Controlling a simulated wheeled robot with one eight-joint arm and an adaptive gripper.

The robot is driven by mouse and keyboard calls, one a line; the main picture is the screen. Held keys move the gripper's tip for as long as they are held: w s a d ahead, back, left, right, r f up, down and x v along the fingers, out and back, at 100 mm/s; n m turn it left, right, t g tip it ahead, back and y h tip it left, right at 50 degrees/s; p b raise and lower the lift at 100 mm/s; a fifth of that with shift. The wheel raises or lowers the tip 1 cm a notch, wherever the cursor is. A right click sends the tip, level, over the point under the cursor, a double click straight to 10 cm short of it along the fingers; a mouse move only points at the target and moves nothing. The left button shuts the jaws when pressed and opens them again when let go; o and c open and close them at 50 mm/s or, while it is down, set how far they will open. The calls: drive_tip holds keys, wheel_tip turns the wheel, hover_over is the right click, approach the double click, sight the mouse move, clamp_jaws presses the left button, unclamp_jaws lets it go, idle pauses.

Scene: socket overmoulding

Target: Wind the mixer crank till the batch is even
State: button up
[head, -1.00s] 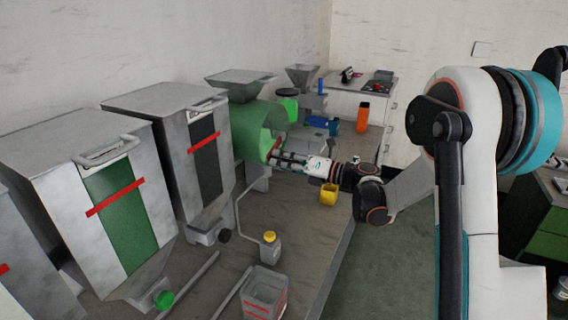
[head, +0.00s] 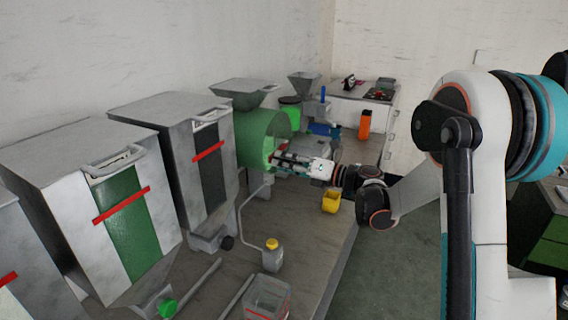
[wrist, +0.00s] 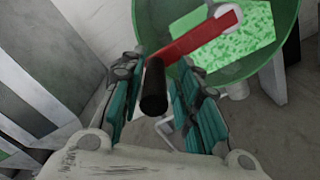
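The mixer is a green drum (head: 262,135) beneath a grey hopper. In the wrist view its open round mouth (wrist: 287,58) shows a batch (wrist: 245,42) speckled in lighter and darker green. A red crank arm (wrist: 197,37) crosses in front of the mouth, with a pale hub at its upper right end. A black crank handle (wrist: 154,88) points from its lower left end towards the camera. My gripper (wrist: 158,75) has its teal-padded fingers on either side of the handle, with a narrow gap showing on both sides. In the head view my gripper (head: 277,160) is at the drum's front.
A yellow bin (head: 331,201) sits on the bench below my wrist. A yellow-capped bottle (head: 272,256) and a clear container (head: 268,297) stand nearer. An orange bottle (head: 364,125) stands further back.

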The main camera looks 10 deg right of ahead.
drive_tip(key=shift+w+f, duration=0.1)
drive_tip(key=v, duration=1.2)
idle(0.9)
